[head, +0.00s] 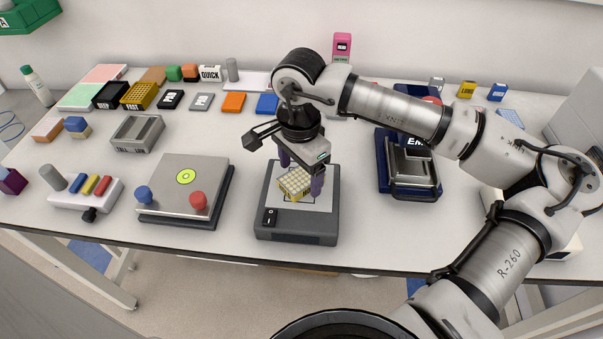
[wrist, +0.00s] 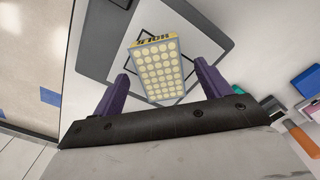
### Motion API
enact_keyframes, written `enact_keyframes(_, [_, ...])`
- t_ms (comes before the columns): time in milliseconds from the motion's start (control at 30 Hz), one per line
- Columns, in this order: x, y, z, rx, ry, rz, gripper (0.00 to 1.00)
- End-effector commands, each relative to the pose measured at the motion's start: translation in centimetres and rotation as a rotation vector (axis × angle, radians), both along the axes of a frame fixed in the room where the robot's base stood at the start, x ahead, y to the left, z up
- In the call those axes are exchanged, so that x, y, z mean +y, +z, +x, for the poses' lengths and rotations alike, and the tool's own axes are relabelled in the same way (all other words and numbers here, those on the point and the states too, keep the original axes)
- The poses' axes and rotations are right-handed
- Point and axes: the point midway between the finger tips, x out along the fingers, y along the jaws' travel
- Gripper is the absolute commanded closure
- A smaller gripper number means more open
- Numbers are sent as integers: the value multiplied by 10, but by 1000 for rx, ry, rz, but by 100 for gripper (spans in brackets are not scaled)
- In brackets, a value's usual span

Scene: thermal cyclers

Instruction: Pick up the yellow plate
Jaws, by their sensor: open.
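The yellow plate (head: 294,184) is a small block with a grid of pale round wells on top. It sits on the light top of a dark grey device (head: 295,236) with a black switch on its front. In the wrist view the plate (wrist: 162,68) lies between the purple fingers, with dark lettering on its far side. My gripper (head: 302,178) is open, with one finger on each side of the plate. The plate looks slightly turned relative to the fingers.
A silver device with blue and red knobs (head: 183,183) stands to the left. A dark blue device (head: 410,165) stands to the right. Several small coloured blocks and racks line the back, including a yellow rack (head: 140,96). The table's front edge is close to the grey device.

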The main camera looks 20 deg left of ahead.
Motion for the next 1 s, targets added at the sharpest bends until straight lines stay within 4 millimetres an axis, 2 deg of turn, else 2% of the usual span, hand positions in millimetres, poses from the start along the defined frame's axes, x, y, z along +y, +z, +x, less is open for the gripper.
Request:
enact_keyframes(100, [0,-8,0,1,0,0,24])
enact_keyframes(333, [0,-9,0,-1,0,0,25])
enact_keyframes(700, [0,-9,0,-1,0,0,73])
enact_keyframes(1000, [0,-6,0,-2,0,0,76])
